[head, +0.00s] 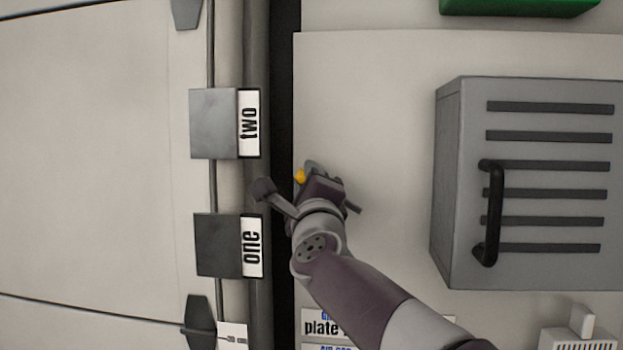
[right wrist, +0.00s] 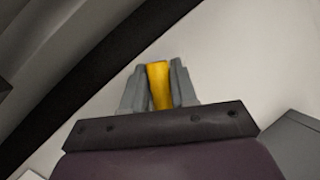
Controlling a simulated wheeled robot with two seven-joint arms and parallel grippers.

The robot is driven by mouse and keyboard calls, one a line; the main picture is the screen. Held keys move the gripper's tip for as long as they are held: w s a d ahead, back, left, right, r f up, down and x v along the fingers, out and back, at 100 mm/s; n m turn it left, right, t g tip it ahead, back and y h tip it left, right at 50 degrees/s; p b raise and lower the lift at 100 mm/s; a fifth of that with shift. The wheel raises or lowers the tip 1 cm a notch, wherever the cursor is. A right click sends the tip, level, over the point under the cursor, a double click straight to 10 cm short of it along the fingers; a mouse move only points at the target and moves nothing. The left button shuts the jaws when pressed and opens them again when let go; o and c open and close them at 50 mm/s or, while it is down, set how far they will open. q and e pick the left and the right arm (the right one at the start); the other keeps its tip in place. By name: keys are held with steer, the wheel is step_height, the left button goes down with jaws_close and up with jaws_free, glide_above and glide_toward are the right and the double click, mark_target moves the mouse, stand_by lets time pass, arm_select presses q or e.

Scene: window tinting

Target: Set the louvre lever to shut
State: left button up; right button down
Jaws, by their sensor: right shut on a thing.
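My right gripper (head: 308,172) is at the left edge of a pale panel, just right of a dark vertical gap. It is shut on a small yellow piece (head: 300,176). In the right wrist view the yellow piece (right wrist: 159,86) stands between the two grey fingers of my right gripper (right wrist: 158,84). The yellow piece may be the louvre lever's grip; its base and any pivot are hidden, and I cannot read its setting. My left gripper is not in view.
A grey slatted box (head: 540,270) with a black handle (head: 491,212) stands at the right. Blocks labelled "two" (head: 213,124) and "one" (head: 217,245) are left of the gap. A green object (head: 520,5) is at the top. The pale panel (head: 370,100) above my gripper is clear.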

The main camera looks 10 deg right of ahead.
steer(key=shift+w+f, duration=0.1)
steer(key=shift+f, duration=0.05)
steer(key=c, duration=1)
jaws_free()
steer(key=shift+o, duration=0.2)
steer(key=shift+s+f+b, duration=0.2)
steer(key=shift+s+b, duration=0.15)
steer(key=b+v, duration=0.5)
steer(key=v, duration=0.7)
steer(key=shift+r, duration=0.1)
